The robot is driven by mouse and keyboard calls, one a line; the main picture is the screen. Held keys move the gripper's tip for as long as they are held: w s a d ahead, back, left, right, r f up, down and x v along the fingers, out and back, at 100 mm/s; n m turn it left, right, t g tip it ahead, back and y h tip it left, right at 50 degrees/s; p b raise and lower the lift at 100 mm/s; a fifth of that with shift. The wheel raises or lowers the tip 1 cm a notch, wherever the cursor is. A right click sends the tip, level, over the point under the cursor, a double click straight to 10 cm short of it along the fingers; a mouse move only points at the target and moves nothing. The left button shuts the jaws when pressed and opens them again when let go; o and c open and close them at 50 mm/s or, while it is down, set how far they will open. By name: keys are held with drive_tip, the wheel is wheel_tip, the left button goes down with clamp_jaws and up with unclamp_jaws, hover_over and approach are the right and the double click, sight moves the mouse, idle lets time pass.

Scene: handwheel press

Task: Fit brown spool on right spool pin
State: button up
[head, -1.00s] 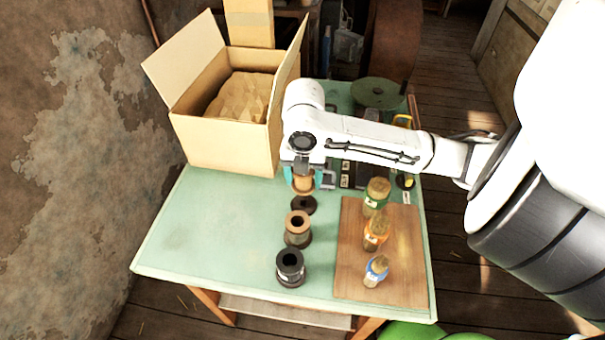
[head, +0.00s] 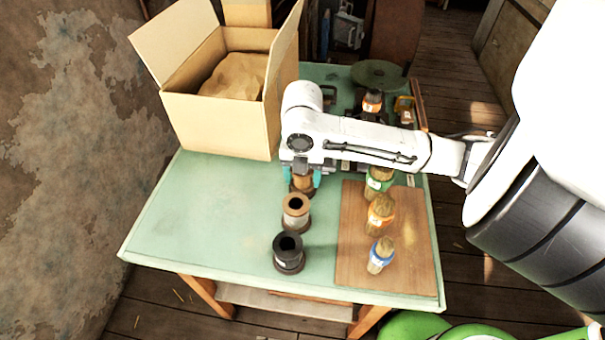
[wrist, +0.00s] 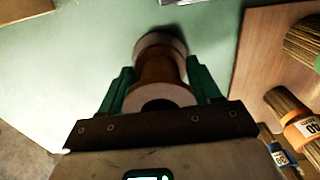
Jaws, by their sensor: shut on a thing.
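The brown spool (wrist: 160,70) stands between the two teal fingers of my gripper (wrist: 163,88), which is shut on it. In the wrist view its near flange shows a dark hole and its far flange is down at the table side. In the head view the spool (head: 302,183) is upright, low over the spot of a dark round base, partly covered by my arm and fingers. I see no clear gap beneath it. The right spool pin itself is hidden, so I cannot tell if it is inside the spool. A tan spool (head: 296,209) and a black spool (head: 289,252) stand in line nearer the front.
A wooden board (head: 400,268) at the right holds bundles with green (head: 378,181), orange (head: 380,214) and blue (head: 381,255) bands. An open cardboard box (head: 215,125) stands at the back left. The green table (head: 200,215) is clear at left.

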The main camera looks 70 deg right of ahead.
drive_tip(key=shift+f, duration=0.5)
drive_tip(key=o, duration=1.1)
wheel_tip(320, 180, up, 11)
drive_tip(key=shift+f, duration=0.1)
wheel_tip(320, 180, up, 8)
drive_tip(key=p, duration=0.5)
drive_tip(key=shift+p, duration=0.4)
